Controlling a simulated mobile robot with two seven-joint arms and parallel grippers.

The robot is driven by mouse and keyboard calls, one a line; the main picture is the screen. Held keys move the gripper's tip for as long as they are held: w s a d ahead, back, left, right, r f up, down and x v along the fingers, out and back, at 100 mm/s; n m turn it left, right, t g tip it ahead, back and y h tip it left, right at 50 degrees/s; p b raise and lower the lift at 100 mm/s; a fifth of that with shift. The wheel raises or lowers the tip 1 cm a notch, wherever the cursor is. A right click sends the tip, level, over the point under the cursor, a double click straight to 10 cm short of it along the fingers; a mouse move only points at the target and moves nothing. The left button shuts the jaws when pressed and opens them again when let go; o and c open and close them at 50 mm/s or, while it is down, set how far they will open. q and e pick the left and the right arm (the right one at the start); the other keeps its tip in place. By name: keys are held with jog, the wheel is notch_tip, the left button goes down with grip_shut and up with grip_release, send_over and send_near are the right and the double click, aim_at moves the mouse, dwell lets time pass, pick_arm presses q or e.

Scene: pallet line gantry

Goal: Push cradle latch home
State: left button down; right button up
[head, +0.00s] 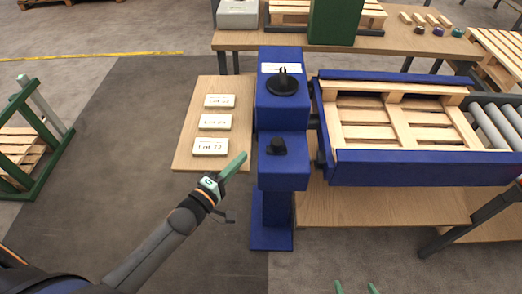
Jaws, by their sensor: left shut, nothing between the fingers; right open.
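The blue cradle (420,167) holds a slatted wooden pallet (395,128) at the right. A blue post (283,120) stands at its left end. The post carries a round black dial (284,85) with a small raised pointer and, lower down, a small black knob (277,146). I cannot tell which black part is the latch. My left gripper (241,158) is shut and empty, its green fingers pointing up and right, just left of the lower knob and apart from it. My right gripper (356,287) is open at the bottom edge; only its green fingertips show.
A wooden board (183,150) with three labelled cards (215,122) lies left of the post. A table (400,47) with a green box (335,20) stands behind. Rollers (490,125) are at the right, a green rack (40,130) at far left. Dark floor (120,120) is clear.

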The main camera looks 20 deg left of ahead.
aim_at(279, 148)
pick_arm(q)
jog(key=x, duration=0.3)
jog(key=shift+w+d, duration=0.1)
jog(key=shift+w, duration=0.1)
jog(key=d, duration=0.1)
jog(key=w+d, duration=0.1)
jog(key=d, duration=0.1)
jog(key=shift+w+d, duration=0.25)
jog(key=shift+w, duration=0.05)
jog(key=d, duration=0.2)
jog(key=w+d, duration=0.1)
jog(key=d, duration=0.1)
jog(key=shift+r, duration=0.1)
